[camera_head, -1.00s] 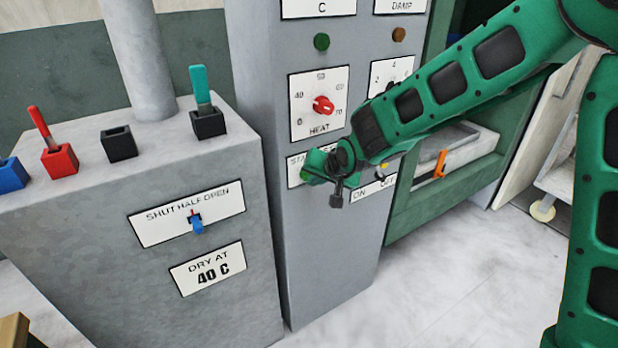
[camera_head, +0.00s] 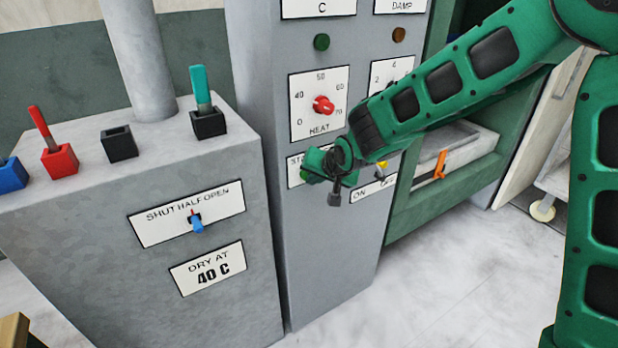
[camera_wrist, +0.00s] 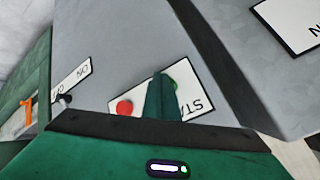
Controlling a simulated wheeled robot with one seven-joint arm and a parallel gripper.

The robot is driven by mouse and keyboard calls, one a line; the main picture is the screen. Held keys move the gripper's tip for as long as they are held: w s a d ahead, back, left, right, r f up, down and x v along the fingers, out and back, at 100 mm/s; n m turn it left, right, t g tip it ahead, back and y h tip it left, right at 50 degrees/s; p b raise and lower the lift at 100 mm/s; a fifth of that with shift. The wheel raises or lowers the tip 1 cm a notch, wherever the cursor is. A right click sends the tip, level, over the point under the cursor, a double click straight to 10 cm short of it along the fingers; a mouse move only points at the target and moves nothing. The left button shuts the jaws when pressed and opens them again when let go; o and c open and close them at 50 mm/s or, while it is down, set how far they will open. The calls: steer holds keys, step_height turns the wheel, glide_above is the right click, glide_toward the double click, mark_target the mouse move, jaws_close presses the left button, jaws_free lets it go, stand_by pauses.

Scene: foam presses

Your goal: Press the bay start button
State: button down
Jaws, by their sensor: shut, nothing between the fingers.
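A white label plate reading "STA…" (camera_wrist: 199,103) is on the grey control cabinet (camera_wrist: 120,50). The green start button (camera_wrist: 175,85) is on that plate, mostly hidden behind my fingers in the wrist view. A red button (camera_wrist: 124,107) is on the same plate, to the left in the wrist view. My gripper (camera_head: 311,163) is shut and empty, its tips at the start plate, which shows partly in the head view (camera_head: 293,172). The tips overlap the green button's edge in the wrist view (camera_wrist: 161,78). I cannot tell whether they touch it.
Above the plate is a red HEAT dial (camera_head: 323,105); an ON/OFF switch plate (camera_head: 361,194) is below right. A grey console (camera_head: 100,235) with several levers stands left. A green press frame (camera_head: 440,205) with an orange handle (camera_head: 440,164) is right. The floor in front is clear.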

steer(key=shift+w+a, duration=0.15)
steer(key=shift+w, duration=0.1)
steer(key=shift+s, duration=0.15)
stand_by(0.5)
steer(key=shift+s+d, duration=0.55)
steer(key=shift+s, duration=0.1)
steer(key=shift+s+d, duration=0.7)
steer(key=shift+s, duration=0.35)
steer(key=shift+s+d, duration=0.7)
steer(key=shift+s, duration=0.35)
